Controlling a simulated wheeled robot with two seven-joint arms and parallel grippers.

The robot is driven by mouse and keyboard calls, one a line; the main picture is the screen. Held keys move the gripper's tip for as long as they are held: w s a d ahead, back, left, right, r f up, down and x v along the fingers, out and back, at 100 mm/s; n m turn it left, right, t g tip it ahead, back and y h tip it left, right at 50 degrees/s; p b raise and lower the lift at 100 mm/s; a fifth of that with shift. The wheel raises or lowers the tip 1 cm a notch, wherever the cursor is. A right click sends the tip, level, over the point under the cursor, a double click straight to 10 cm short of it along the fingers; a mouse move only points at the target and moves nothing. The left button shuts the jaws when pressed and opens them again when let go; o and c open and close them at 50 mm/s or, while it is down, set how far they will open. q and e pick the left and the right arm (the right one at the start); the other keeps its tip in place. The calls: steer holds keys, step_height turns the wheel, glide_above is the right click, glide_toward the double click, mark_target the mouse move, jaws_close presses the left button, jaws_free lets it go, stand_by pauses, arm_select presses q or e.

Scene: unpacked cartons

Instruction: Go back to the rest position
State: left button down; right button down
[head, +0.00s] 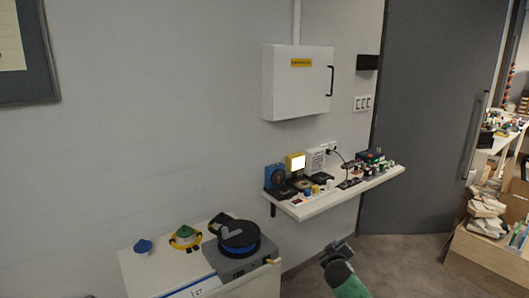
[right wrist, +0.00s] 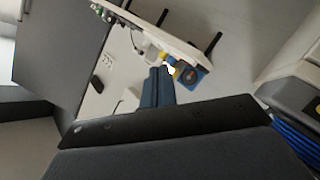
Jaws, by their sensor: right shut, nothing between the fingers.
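My right gripper (head: 337,250) is at the lower middle of the head view, at the end of a green and grey arm link. It is apart from the wall shelf and the white stand. In the right wrist view its dark fingers (right wrist: 158,86) are together with nothing between them. My left gripper is not in view.
A wall shelf (head: 335,203) holds small devices, including a lit yellow one (head: 296,163). A white stand (head: 140,272) at lower left carries a grey machine with a black spool (head: 238,238). A carton (head: 492,262) of papers stands at right. Floor (head: 395,262) before the grey door is clear.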

steer(key=s+a+f+m+g+y, duration=0.1)
steer(key=s+a+f+g, duration=0.2)
steer(key=s, duration=1)
steer(key=s+a+f+m+g+y, duration=0.1)
steer(key=s+a+f+m+g, duration=0.15)
steer(key=s, duration=1.05)
steer(key=s+a+f+g+y, duration=0.1)
steer(key=s+a+f+g, duration=0.2)
steer(key=s, duration=1)
steer(key=s+f+g, duration=0.2)
steer(key=s+f, duration=0.2)
steer(key=s, duration=0.5)
steer(key=s+a+f+m+g+y, duration=0.1)
steer(key=s+f+g, duration=0.2)
steer(key=s, duration=0.7)
step_height(320, 180, down, 2)
steer(key=shift+s, duration=0.2)
